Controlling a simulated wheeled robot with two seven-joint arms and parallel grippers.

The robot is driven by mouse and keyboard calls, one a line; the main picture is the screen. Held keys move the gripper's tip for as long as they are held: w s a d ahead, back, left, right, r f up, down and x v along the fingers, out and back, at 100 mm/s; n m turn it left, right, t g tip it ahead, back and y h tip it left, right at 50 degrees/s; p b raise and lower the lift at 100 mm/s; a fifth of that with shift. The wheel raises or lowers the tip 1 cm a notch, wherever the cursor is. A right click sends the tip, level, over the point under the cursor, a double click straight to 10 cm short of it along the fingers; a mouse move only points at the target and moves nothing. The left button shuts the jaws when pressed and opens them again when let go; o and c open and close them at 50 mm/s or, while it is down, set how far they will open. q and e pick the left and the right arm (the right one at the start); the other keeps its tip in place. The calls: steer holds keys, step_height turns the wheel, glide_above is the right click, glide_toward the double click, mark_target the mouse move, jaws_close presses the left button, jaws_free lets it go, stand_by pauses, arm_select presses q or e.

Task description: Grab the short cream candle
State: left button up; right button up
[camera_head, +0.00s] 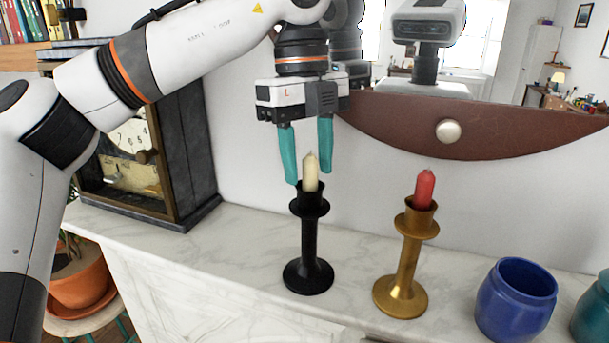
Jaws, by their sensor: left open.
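The short cream candle (311,172) stands upright in a black candlestick (309,246) on the marble mantel (235,262). My left gripper (309,178) points down from above with its two teal fingers apart. In the picture the fingertips lie to the left and right of the candle's upper part. The gripper is open, and I cannot tell whether the candle is between the fingers in depth or in front of them. My right gripper is not in view.
A gold candlestick (406,262) with a red candle (424,190) stands close on the right. A blue pot (515,301) and a teal pot (594,310) are farther right. A dark clock (150,165) stands left. A mirror (480,125) hangs behind.

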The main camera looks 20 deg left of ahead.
arm_select(q)
steer(key=shift+d+f, duration=0.1)
steer(key=shift+c, duration=1.2)
jaws_close()
